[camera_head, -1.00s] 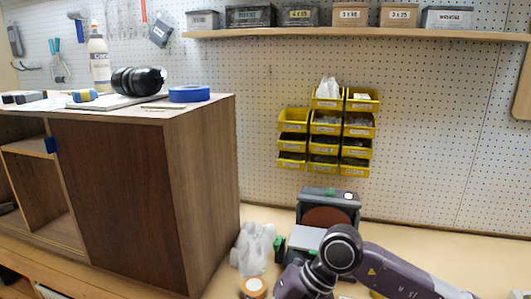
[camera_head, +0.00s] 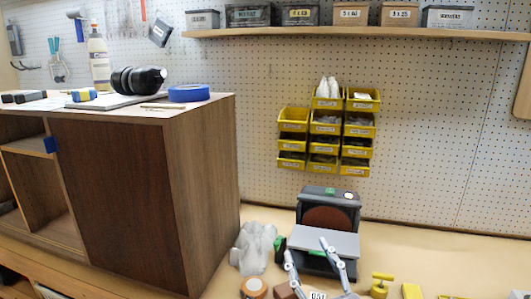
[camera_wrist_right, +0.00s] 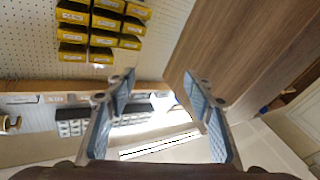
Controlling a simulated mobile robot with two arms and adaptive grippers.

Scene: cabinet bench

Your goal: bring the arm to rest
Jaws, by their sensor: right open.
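My right gripper (camera_head: 308,256) shows at the bottom of the head view, its two grey fingers pointing up and spread apart with nothing between them. The fingers stand in front of the grey bench sander (camera_head: 328,239). In the right wrist view the same gripper (camera_wrist_right: 159,80) is open and empty, with its blue-grey pads apart. The rest of my right arm is below the head view's lower edge. My left gripper is in neither view.
A brown wooden cabinet (camera_head: 115,200) stands at the left, with blue tape (camera_head: 188,93) and black ear muffs (camera_head: 138,80) on top. A crumpled white cloth (camera_head: 254,248), an orange-and-white roll (camera_head: 254,288) and a yellow tool (camera_head: 381,285) lie on the bench. Yellow bins (camera_head: 325,145) hang behind.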

